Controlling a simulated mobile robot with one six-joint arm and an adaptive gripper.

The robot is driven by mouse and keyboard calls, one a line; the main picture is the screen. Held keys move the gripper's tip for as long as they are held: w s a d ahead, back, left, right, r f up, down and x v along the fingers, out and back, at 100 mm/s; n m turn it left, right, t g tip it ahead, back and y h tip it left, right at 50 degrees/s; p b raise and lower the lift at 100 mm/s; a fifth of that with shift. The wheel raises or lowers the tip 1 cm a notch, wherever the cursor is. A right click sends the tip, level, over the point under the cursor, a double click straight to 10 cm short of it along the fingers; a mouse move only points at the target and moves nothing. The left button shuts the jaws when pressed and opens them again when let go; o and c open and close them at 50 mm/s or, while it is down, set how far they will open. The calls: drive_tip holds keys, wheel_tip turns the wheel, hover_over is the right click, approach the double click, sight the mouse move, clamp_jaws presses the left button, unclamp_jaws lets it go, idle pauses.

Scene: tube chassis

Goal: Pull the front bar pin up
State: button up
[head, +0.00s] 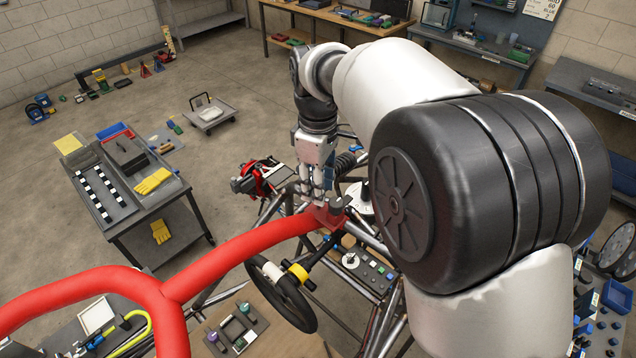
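A thick red padded bar (225,256) runs from the lower left to a red bracket (327,218) on the tube chassis (370,238). A small dark round part (337,203) sits at this bracket; it may be the head of the front bar pin, but it is too small to be sure. My gripper (318,195) points down just above and beside the bracket, at the end of the red bar. Its fingertips are close to the bracket, and I cannot tell whether they touch anything. The gap between the fingers is too small to judge.
A steering wheel (281,297) with a yellow collar is below the bar. A red device (262,178) sits left of my gripper. A grey cart (122,216) with tools stands at left, a low trolley (209,115) behind. Open floor lies between them. My arm hides much at right.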

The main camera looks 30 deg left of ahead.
wheel_tip(320, 180, up, 12)
idle(0.6)
idle(0.4)
